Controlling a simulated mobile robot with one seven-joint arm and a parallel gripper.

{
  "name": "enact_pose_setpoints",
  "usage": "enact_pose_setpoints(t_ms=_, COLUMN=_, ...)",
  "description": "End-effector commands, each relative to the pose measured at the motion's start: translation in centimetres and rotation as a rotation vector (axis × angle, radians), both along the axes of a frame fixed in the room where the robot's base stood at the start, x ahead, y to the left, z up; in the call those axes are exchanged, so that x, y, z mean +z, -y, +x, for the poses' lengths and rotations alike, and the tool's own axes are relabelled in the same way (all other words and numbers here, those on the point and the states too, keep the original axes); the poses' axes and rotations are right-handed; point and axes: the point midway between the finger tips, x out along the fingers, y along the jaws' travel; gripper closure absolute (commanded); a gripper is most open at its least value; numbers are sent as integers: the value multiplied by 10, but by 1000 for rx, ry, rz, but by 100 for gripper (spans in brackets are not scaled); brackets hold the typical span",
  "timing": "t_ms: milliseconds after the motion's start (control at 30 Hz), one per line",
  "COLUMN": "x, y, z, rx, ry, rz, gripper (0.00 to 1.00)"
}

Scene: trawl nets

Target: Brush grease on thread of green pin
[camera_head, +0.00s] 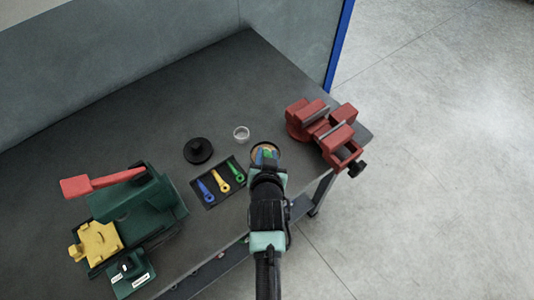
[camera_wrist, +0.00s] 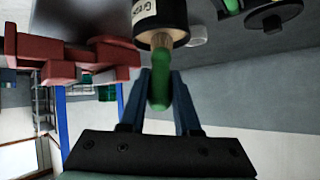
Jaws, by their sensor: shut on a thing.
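The green pin (camera_head: 235,169) lies on a dark tray (camera_head: 210,203) beside a yellow pin (camera_head: 220,181) and a blue pin (camera_head: 205,191). Its thread is too small to make out. A grease can (camera_head: 265,145) stands on the bench to the right of the tray; part of its label shows in the wrist view (camera_wrist: 145,12). My gripper (camera_wrist: 160,78) is shut on the green handle of a brush (camera_wrist: 159,92), at the can's mouth. The brush's tan end (camera_wrist: 161,41) reaches into the can's opening; its tip is hidden. My arm covers part of the can in the head view.
A red vise (camera_head: 340,138) stands at the bench's right corner, close to the can. A black round lid (camera_head: 198,150) and a small clear cup (camera_head: 241,133) are behind the tray. A green machine with a red lever (camera_head: 103,182) stands at left. The back of the bench is clear.

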Motion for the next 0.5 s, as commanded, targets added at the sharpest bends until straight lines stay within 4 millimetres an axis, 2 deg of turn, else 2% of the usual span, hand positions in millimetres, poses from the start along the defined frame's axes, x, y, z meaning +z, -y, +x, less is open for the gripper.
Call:
enact_pose_setpoints(t_ms=233, x=-3, y=0, z=-3, rx=1, ry=-12, rz=-1, gripper=100)
enact_pose_setpoints(t_ms=500, x=19, y=0, z=-2, rx=0, ry=-9, rz=0, gripper=100)
